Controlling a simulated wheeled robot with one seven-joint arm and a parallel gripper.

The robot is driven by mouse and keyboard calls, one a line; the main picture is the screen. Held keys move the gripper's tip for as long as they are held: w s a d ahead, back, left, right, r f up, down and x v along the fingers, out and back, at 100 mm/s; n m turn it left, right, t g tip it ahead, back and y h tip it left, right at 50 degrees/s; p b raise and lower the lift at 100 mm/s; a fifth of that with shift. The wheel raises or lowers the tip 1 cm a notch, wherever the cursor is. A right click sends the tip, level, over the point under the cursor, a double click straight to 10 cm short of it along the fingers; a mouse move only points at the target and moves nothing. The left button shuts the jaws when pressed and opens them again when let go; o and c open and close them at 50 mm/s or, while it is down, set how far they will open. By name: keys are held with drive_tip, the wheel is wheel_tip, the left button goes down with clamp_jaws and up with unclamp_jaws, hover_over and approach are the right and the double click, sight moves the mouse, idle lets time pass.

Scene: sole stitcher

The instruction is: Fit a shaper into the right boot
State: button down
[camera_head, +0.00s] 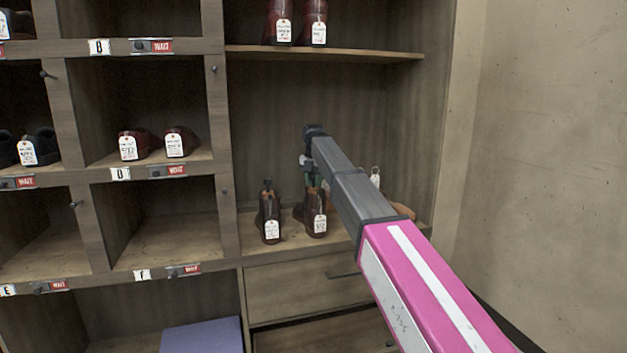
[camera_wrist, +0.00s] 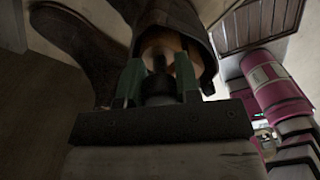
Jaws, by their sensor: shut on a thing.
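Two brown boots with white tags stand side by side on the lower shelf in the head view. The left boot (camera_head: 264,214) has a small dark knob showing at its top. The right boot (camera_head: 309,217) stands beneath my gripper (camera_head: 311,181), which my arm partly hides. In the wrist view, the green fingers of my gripper (camera_wrist: 158,80) are shut on the dark stem of a wooden shaper (camera_wrist: 165,45). The shaper's wooden part sits in the opening of the boot (camera_wrist: 180,14); its depth inside cannot be told. Another boot (camera_wrist: 75,42) shows at left.
Brown items (camera_head: 403,211) show partly behind my arm on the same shelf (camera_head: 345,241). An upper shelf (camera_head: 340,54) holds more tagged boots. Cubbies with tagged shoes (camera_head: 140,144) are at left, a bare wall (camera_head: 550,150) at right. A drawer (camera_head: 300,289) lies below.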

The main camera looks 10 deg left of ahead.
drive_tip(key=c, duration=0.8)
unclamp_jaws()
drive_tip(key=shift+o, duration=0.2)
